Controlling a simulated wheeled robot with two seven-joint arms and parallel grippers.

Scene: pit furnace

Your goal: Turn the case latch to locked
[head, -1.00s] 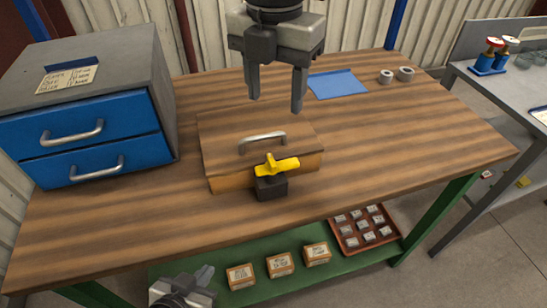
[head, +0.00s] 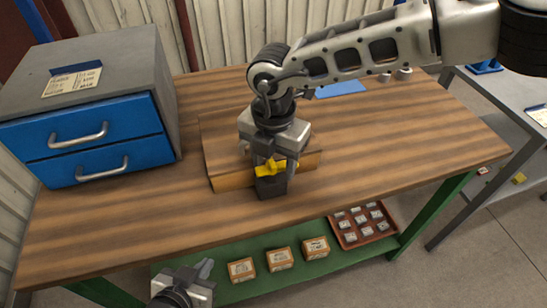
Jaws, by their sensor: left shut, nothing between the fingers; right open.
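The wooden case (head: 231,181) lies on the workbench, its lid partly hidden by my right arm. The yellow latch handle (head: 270,169) sits on a dark block (head: 271,187) at the case's front. My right gripper (head: 272,164) is open and points down over the latch, its fingers around or close beside the yellow handle; contact is not clear. The case's metal lid handle is hidden behind the gripper. My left gripper (head: 205,273) is shut and empty, low at the bottom left in front of the bench.
A cabinet with blue drawers (head: 85,150) stands at the bench's left. A blue sheet (head: 341,88) and grey rolls (head: 404,73) lie at the back right. Cardboard boxes (head: 279,259) and a red tray (head: 345,237) sit on the green lower shelf. The bench's right side (head: 410,140) is clear.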

